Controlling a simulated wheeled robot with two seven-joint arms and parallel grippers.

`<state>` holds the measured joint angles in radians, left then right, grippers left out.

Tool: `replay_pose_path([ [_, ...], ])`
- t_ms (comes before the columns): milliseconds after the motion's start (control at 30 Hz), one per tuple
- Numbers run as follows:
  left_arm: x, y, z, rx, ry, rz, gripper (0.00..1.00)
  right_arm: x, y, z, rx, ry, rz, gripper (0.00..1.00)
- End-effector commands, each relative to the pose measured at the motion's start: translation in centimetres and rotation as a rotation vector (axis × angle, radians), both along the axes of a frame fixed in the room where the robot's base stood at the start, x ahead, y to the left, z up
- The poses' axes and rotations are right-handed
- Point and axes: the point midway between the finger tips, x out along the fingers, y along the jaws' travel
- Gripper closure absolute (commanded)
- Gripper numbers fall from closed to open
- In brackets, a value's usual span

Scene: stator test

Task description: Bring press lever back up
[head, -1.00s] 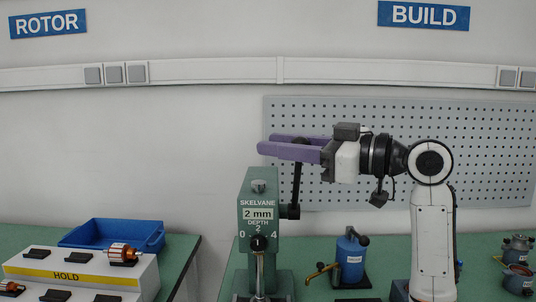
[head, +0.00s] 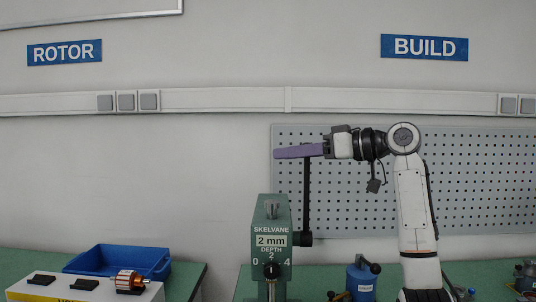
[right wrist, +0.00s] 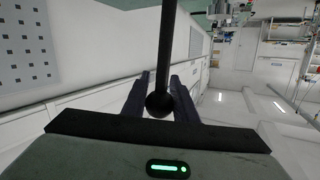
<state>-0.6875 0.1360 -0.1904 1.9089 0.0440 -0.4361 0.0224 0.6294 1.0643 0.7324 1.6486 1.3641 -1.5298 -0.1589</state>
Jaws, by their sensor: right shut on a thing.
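The green press (head: 270,225), labelled SKELVANE with a "2 mm depth" plate, stands at the lower middle of the head view. Its black press lever (head: 306,195) rises nearly upright from the pivot on the press's right side. My right gripper (head: 280,153), with purple fingers, is at the lever's upper end and shut on it. In the right wrist view, the lever's round knob (right wrist: 160,104) sits between the fingers (right wrist: 160,88), with the rod running away from the camera. The left gripper is not in view.
A blue tray (head: 118,261) and a HOLD rack (head: 60,291) with a copper rotor (head: 130,280) are at lower left. A blue can (head: 362,280) stands right of the press. A grey pegboard (head: 470,185) is behind my right arm.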

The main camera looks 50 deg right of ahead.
Motion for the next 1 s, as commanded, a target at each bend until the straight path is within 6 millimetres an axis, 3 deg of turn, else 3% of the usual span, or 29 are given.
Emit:
replay_pose_path([
  [33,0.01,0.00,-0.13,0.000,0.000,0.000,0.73,0.04,-0.46,-1.08,0.011,0.033,-0.005,1.00],
  [500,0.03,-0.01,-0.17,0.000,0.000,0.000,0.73,0.06,-0.70,-1.34,0.021,0.042,-0.006,1.00],
  [533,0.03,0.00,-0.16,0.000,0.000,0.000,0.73,0.07,-0.70,-1.36,0.021,0.042,-0.006,0.69],
  [600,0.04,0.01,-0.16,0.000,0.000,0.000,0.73,0.04,-0.68,-1.25,0.020,0.040,-0.006,0.57],
  [1000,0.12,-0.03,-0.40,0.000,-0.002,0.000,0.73,-0.88,-0.77,-0.62,0.016,0.026,-0.006,0.56],
])
